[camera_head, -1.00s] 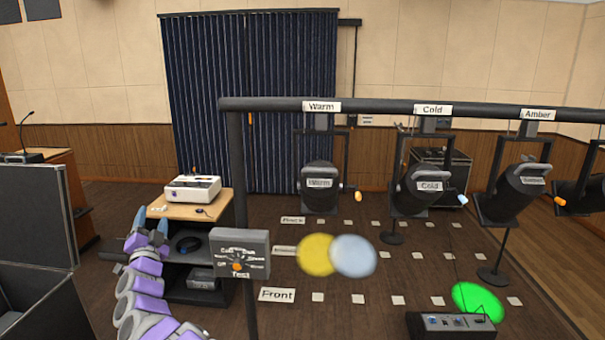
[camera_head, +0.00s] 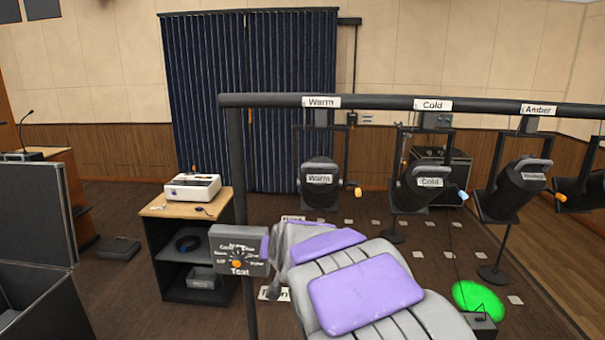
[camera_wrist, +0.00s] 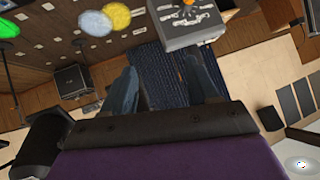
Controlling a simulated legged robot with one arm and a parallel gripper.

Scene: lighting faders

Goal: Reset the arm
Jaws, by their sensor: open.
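My arm, in purple and grey, reaches from the lower right of the head view toward the grey Test box (camera_head: 240,250), which carries an orange knob (camera_head: 237,264). My gripper's fingers are not clear in the head view. In the wrist view my gripper (camera_wrist: 163,78) is open, two blue-grey fingers apart with nothing between them. The Test box (camera_wrist: 187,22) shows beyond the fingers at the top. I cannot read where its knob points.
Warm (camera_head: 319,185), Cold (camera_head: 421,188) and other lamps hang from a dark rail (camera_head: 380,102). A wooden stand (camera_head: 165,208) holds a white machine (camera_head: 192,187). A black case (camera_head: 35,215) is at left. Yellow (camera_wrist: 117,17) and pale (camera_wrist: 95,23) light spots show in the wrist view.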

